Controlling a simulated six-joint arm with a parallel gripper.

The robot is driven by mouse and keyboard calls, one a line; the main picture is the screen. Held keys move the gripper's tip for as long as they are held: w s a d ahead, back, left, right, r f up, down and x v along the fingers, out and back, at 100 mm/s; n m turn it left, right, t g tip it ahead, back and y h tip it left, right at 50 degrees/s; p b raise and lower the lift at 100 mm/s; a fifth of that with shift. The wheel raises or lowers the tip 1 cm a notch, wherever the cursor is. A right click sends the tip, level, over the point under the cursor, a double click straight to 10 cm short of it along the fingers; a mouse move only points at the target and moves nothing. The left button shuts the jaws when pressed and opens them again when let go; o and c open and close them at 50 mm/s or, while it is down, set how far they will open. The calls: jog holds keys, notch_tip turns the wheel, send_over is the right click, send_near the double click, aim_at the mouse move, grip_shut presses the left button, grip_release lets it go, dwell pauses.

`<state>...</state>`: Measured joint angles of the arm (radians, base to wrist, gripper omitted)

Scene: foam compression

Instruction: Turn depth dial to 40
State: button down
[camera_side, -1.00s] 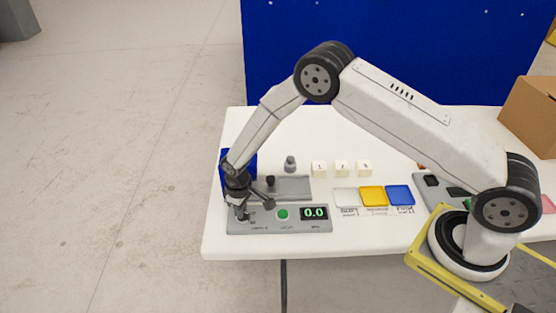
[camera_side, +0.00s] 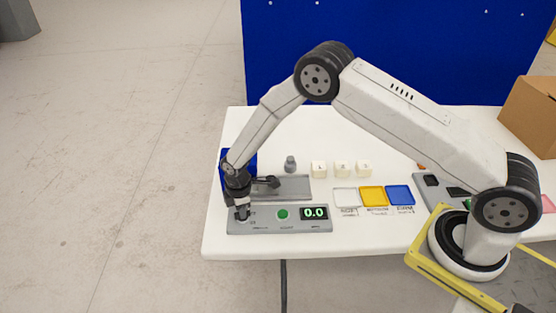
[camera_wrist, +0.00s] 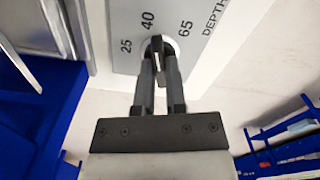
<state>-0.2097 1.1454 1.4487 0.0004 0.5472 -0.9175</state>
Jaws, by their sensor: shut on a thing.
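The depth dial (camera_wrist: 157,42) is a small dark knob on a grey panel marked 25, 40, 65 and DEPTH in the wrist view. My gripper (camera_wrist: 160,52) is shut on the dial, one finger on each side. The fingers hide much of the knob, and I cannot tell which mark it points to. In the side view, my gripper (camera_side: 242,217) points down at the left end of the control panel (camera_side: 262,227) and hides the dial. The panel has a green button (camera_side: 282,214) and a display (camera_side: 314,213) reading 0.0.
A grey press base (camera_side: 292,188) lies just behind the panel, with a grey knobbed piece (camera_side: 290,165) beyond it. Several white numbered blocks (camera_side: 341,169) stand behind. White, yellow (camera_side: 372,196) and blue trays lie to the right. A blue upright (camera_side: 249,160) stands at left.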

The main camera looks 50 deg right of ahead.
jog(key=shift+n, duration=0.9)
jog(key=c, duration=0.7)
grip_release()
jog(key=shift+r, duration=0.1)
jog(key=shift+r, duration=3.8)
